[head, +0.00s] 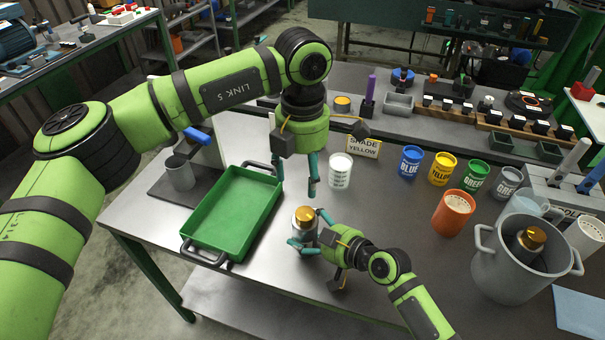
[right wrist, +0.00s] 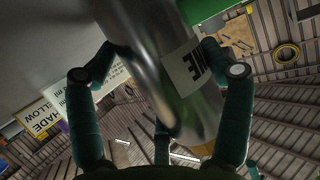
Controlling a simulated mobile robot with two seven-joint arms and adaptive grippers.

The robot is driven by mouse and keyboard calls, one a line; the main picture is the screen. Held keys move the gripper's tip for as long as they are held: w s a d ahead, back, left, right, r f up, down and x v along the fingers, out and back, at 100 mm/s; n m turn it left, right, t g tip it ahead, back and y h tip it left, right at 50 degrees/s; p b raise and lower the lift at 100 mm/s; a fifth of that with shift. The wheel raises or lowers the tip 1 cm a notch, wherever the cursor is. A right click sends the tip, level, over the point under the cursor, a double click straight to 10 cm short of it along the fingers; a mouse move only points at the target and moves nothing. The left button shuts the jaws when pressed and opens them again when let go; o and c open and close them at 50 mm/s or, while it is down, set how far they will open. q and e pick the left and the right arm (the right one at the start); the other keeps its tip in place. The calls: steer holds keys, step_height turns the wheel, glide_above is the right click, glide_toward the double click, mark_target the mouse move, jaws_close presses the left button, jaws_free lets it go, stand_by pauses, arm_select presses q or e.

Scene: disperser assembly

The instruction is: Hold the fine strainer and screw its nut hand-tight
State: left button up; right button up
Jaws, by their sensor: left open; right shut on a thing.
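The fine strainer (head: 304,228) is a silver metal cylinder standing upright near the front of the table, just right of the green tray. Its brass nut (head: 305,213) is on top. My right gripper (head: 308,232) is shut around the strainer's side from the right. In the right wrist view, the strainer (right wrist: 165,75) fills the middle between teal fingers, and its white label reads partly "INE". My left gripper (head: 296,185) hangs pointing down above and slightly behind the nut. Its fingers are spread and empty, apart from the nut.
A green tray (head: 280,187) with dark handles lies to the left. A white labelled cup (head: 340,171) and a Shade Yellow sign (head: 365,147) stand behind. A grey pot (head: 487,272) at the right holds a brass-topped part (head: 531,239). An orange cup (head: 453,212) and several colour cans stand at the back right.

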steer(key=shift+s+a+f, duration=0.1)
steer(key=o, duration=1.5)
